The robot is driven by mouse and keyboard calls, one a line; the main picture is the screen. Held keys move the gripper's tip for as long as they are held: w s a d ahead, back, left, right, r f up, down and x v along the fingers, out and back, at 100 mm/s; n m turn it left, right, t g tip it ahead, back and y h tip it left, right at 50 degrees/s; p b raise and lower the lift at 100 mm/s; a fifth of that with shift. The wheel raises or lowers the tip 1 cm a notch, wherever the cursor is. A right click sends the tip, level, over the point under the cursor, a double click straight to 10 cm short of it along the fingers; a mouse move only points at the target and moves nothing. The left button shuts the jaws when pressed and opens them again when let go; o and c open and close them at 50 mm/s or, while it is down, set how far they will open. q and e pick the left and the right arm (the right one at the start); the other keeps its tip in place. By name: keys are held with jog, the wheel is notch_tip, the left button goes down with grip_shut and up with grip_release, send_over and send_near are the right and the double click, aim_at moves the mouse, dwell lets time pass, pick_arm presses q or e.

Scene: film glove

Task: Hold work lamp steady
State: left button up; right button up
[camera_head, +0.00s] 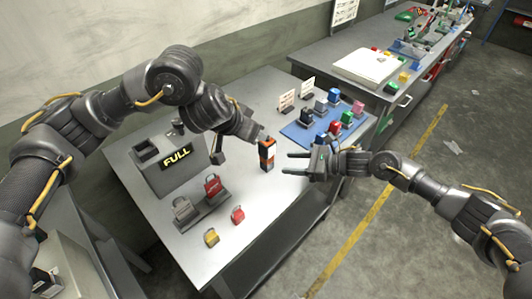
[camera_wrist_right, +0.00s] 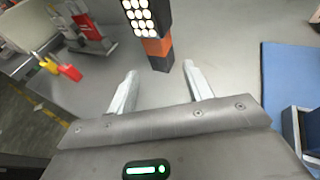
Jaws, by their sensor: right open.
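The work lamp (camera_head: 267,152) is a black and orange block with a panel of white lights, upright on the grey table. In the right wrist view the work lamp (camera_wrist_right: 150,30) shows its light panel, orange band and dark foot, just beyond my fingertips; its top is cut off. My right gripper (camera_head: 287,163) is open and empty, right of the lamp, its fingers pointing at it. It also shows in the right wrist view (camera_wrist_right: 161,72). My left gripper (camera_head: 240,143) hangs close to the lamp's upper left; whether it touches the lamp is unclear.
A blue mat (camera_head: 296,133) with several coloured blocks is behind right. The table's front right is clear.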

aim_at(273, 162)
jog(key=shift+x, duration=3.95)
jog(key=c, duration=0.5)
pick_arm(q)
grip_shut()
